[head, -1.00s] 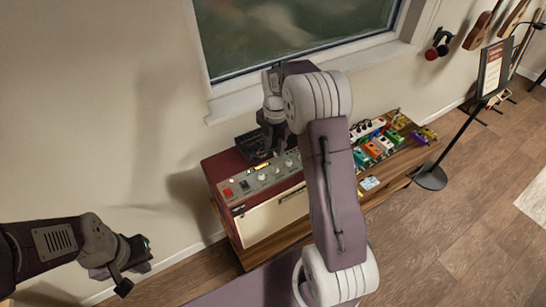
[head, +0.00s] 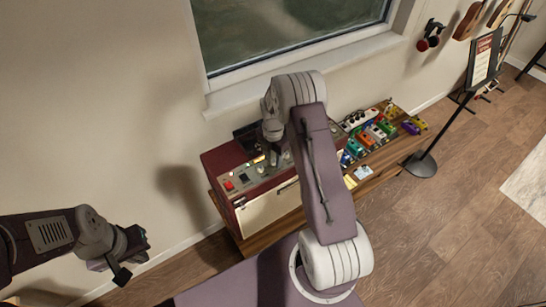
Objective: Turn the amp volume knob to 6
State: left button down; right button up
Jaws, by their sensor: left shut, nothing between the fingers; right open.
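The amp (head: 224,159) is a dark red box with a cream front and a pale control panel (head: 243,182) on its upper side, against the wall below the window. A red switch and several small knobs (head: 260,169) sit on the panel; their markings are too small to read. My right gripper (head: 274,157) points down over the knob row and is open; whether it touches a knob is unclear. My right arm hides the panel's right part. My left gripper (head: 127,262) is shut and empty at lower left, apart from the amp.
The amp stands on a low wooden bench (head: 262,239). Several coloured pedals (head: 372,133) lie on the bench's right part. A sign on a black stand (head: 421,165) is at right. The wooden floor (head: 440,230) is clear.

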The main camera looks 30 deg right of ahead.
jog(key=shift+d, duration=0.15)
grip_shut()
jog(key=shift+m, duration=0.3)
